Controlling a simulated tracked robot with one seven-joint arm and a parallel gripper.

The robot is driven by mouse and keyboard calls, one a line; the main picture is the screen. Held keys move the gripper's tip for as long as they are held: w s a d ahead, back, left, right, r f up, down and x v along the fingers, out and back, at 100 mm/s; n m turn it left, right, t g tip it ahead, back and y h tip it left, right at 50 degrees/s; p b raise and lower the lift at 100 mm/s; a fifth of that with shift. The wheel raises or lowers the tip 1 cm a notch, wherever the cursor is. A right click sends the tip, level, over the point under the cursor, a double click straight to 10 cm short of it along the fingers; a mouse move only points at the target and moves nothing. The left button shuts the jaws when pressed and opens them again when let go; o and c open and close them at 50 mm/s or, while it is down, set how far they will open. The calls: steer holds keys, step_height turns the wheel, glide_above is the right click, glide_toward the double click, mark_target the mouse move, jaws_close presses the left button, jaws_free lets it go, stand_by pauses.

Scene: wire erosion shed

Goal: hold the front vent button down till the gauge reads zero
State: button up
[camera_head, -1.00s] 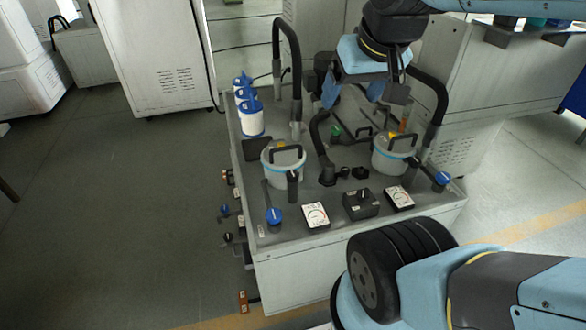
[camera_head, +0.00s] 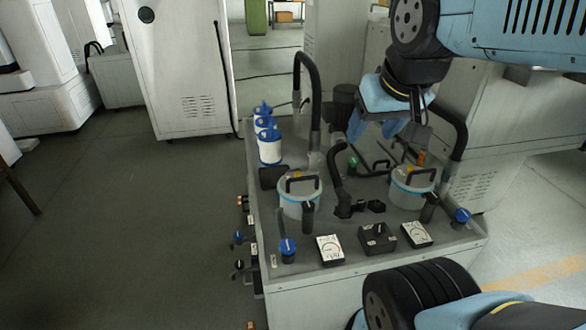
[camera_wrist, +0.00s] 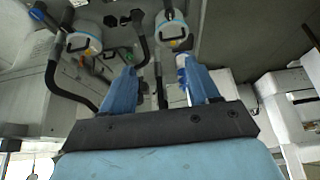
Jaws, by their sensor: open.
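The grey bench unit (camera_head: 350,285) carries two white canisters with black handles, a left one (camera_head: 300,205) and a right one (camera_head: 411,190). Each has a small yellow part on its lid, the left (camera_head: 297,174) and the right (camera_head: 410,168). I cannot tell which part is the front vent button. Two white dial gauges, left (camera_head: 330,250) and right (camera_head: 416,234), lie at the near edge; their needles are too small to read. My gripper (camera_head: 374,132) is open and empty above the back of the unit. The wrist view shows its blue fingers apart (camera_wrist: 160,88), touching neither canister.
A black box with a knob (camera_head: 377,239) sits between the gauges. Blue-tipped levers (camera_head: 287,248) stand at both near corners. Black hoses (camera_head: 312,90) rise around the canisters. Several blue-capped bottles (camera_head: 269,150) stand at the left edge. The floor to the left is open.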

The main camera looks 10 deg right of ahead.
jaws_close()
stand_by(0.3)
stand_by(1.1)
